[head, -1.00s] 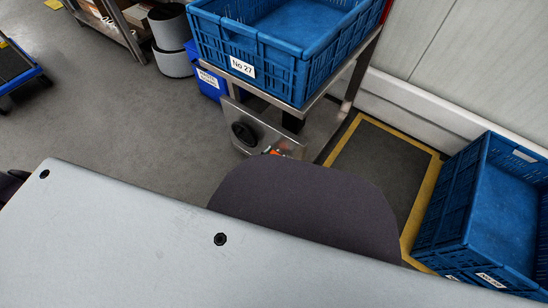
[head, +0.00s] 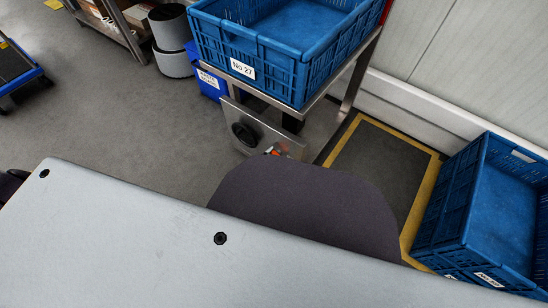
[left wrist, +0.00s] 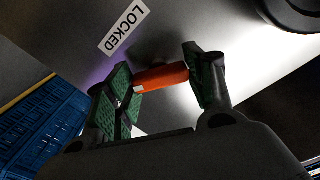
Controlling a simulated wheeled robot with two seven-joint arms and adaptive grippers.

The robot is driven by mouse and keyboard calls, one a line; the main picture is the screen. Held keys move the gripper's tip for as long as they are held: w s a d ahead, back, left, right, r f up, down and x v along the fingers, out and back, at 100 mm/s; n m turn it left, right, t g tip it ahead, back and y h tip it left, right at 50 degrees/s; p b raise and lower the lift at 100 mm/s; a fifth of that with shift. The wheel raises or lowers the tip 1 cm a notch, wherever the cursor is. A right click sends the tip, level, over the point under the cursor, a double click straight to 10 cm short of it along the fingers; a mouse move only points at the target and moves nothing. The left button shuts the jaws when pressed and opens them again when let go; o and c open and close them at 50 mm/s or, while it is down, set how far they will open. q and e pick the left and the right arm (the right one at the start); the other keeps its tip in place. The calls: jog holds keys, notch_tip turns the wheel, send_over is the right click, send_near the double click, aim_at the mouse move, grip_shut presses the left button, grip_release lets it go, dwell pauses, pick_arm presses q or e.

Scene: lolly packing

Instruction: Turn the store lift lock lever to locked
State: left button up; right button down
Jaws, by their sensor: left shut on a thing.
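The orange lock lever (left wrist: 160,77) lies between the two green-padded fingers of my left gripper (left wrist: 162,88) in the left wrist view. The gripper is shut on it. A white "LOCKED" label (left wrist: 124,28) is on the metal panel (left wrist: 185,25), to the upper left of the lever. I cannot tell whether the lever points exactly at the label. In the head view a small orange bit of the lever (head: 272,151) shows at the lift's metal plate (head: 245,122); my dark rounded arm part hides most of the gripper. My right gripper is not in view.
A blue crate marked No 27 (head: 243,68) stands on the metal frame above the plate. Another blue crate (head: 455,215) is at the right, beside a yellow-bordered floor mat (head: 378,165). A blue bin (head: 209,84) stands behind the plate.

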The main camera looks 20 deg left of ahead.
pick_arm(q)
jog(key=m, duration=0.2)
jog(key=shift+m, duration=0.4)
jog(key=m, duration=0.2)
jog(key=shift+m, duration=0.3)
jog(key=m, duration=0.4)
jog(key=shift+s+f+m+b, duration=0.1)
jog(key=shift+m+b, duration=0.25)
jog(key=shift+m, duration=1.35)
jog(key=o, duration=1)
